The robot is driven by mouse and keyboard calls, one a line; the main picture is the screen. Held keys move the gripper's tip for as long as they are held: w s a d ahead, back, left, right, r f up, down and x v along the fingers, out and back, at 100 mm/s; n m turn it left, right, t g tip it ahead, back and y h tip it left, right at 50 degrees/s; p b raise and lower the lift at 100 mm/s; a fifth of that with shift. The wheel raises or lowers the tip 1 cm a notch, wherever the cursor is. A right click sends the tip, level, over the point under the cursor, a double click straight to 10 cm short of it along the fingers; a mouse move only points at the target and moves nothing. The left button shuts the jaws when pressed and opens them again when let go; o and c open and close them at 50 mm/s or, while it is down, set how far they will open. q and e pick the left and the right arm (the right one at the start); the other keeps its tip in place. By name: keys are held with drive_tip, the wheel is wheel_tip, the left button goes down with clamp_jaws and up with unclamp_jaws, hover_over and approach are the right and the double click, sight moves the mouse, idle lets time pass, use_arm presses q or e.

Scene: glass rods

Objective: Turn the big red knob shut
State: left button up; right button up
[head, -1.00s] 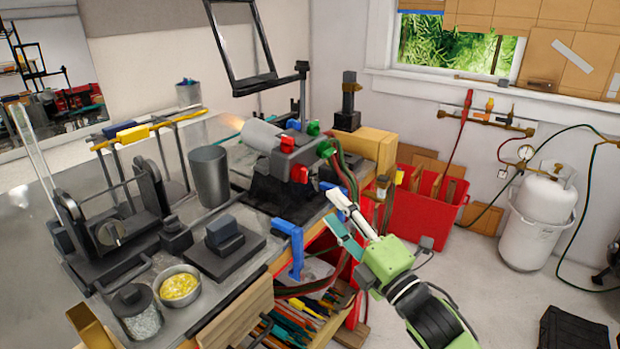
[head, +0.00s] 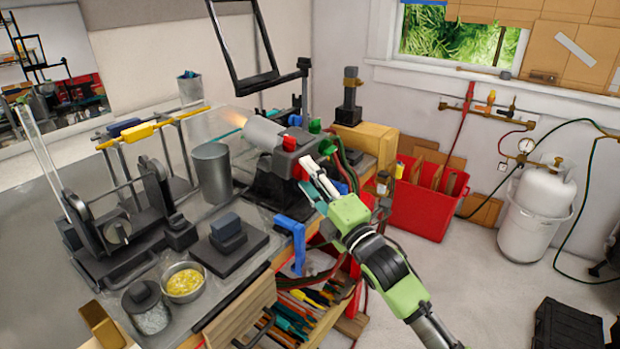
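The torch (head: 268,133) stands on the bench with a flame glow at its left end. My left gripper is not in view.
Green knobs (head: 314,126) and hoses sit close to the right of the torch. A blue bracket (head: 297,240) stands at the bench edge below my gripper. An open drawer (head: 243,318) holds coloured rods. A red bin (head: 425,205) and white gas tank (head: 540,205) stand right.

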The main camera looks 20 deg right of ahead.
drive_tip(key=c, duration=0.8)
drive_tip(key=shift+r+m+p, duration=0.2)
drive_tip(key=shift+m+p, duration=0.2)
drive_tip(key=shift+p, duration=0.45)
drive_tip(key=shift+w+d+r+m+g+y+b, duration=0.1)
drive_tip(key=shift+m+g+y+b, duration=0.5)
drive_tip(key=shift+m+g, duration=1.2)
drive_tip(key=shift+s+d+m+g+y+b, duration=0.15)
drive_tip(key=shift+m+g+y+b, duration=0.45)
drive_tip(key=shift+m, duration=2.2)
drive_tip(key=shift+w+d+r+m+g+y+b, duration=0.2)
drive_tip(key=shift+m+g+y, duration=0.95)
drive_tip(key=shift+m, duration=1.15)
drive_tip(key=shift+a+f+g+h, duration=0.1)
drive_tip(key=shift+f+g+h, duration=0.05)
drive_tip(key=shift+g+h, duration=0.1)
